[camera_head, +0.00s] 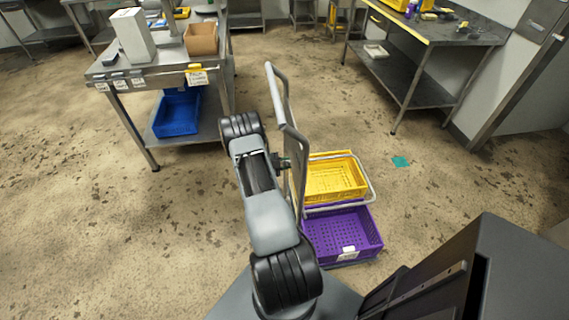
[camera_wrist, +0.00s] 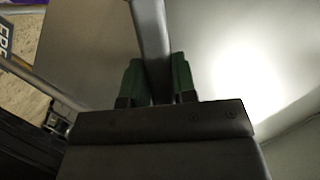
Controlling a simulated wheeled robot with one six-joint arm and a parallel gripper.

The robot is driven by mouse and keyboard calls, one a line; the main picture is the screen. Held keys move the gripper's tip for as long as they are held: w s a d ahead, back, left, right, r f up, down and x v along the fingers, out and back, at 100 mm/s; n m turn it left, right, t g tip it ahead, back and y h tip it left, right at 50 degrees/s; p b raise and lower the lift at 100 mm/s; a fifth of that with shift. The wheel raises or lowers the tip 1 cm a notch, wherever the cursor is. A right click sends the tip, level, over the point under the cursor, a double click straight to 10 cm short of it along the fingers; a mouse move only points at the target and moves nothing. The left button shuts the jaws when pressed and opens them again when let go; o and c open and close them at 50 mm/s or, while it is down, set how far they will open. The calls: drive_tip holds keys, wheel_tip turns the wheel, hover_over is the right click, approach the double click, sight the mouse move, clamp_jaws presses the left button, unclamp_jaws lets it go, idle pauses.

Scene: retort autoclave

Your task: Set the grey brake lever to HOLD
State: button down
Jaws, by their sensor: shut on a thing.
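In the wrist view, my gripper (camera_wrist: 158,82) is shut with its green fingers on either side of a grey bar, which I take to be the grey brake lever (camera_wrist: 150,30). The bar runs up out of the top of the view; its ends are hidden. A dark label (camera_wrist: 8,40) with cut-off letters like "FRE" shows at the left edge. In the head view, my gripper (camera_head: 284,162) is at the upright frame of a grey-handled cart (camera_head: 277,85). The lever itself cannot be made out there, and no HOLD mark is readable.
The cart carries a yellow crate (camera_head: 335,178) and a purple crate (camera_head: 345,235). A steel table (camera_head: 150,75) with a blue bin (camera_head: 178,112) below stands at the left. Another table (camera_head: 435,30) stands at the back right.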

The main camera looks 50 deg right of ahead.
drive_tip(key=shift+s+d+r, duration=0.1)
drive_tip(key=c, duration=1.1)
unclamp_jaws()
drive_tip(key=shift+s+d, duration=0.1)
drive_tip(key=shift+c, duration=0.2)
drive_tip(key=shift+o, duration=1.1)
drive_tip(key=v, duration=1.4)
